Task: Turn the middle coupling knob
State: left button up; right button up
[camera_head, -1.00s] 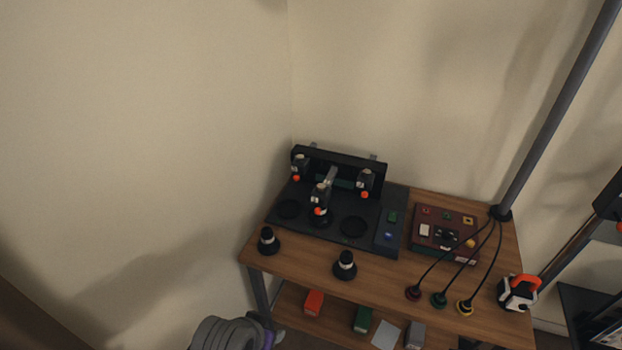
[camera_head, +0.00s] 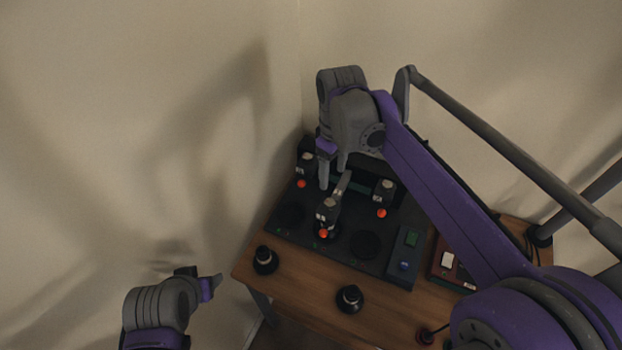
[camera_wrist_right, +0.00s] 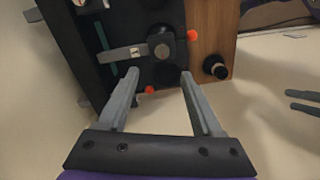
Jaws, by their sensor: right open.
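The middle coupling unit (camera_head: 328,212) stands on the black panel, with a grey lever and an orange-red tip toward the table front. In the right wrist view its round head (camera_wrist_right: 161,42) and lever (camera_wrist_right: 120,53) lie just beyond my fingertips. Which part is the knob is not clear. My right gripper (camera_head: 333,172) is open and empty, close to the unit, behind and above it; its spread fingers (camera_wrist_right: 158,80) also show in the wrist view. Contact is not visible. My left gripper (camera_head: 203,284) is left of the table, apart from everything; its jaw gap is unclear.
Similar units stand left (camera_head: 305,165) and right (camera_head: 384,191) of the middle one. Two black round pieces (camera_head: 265,260) (camera_head: 349,298) stand on the wooden table front.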

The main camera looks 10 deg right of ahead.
aim_at(330, 202)
jog(key=f, duration=1)
jog(key=shift+s+a+f, duration=0.1)
jog(key=shift+s+f, duration=0.15)
jog(key=shift+f, duration=0.05)
grip_shut()
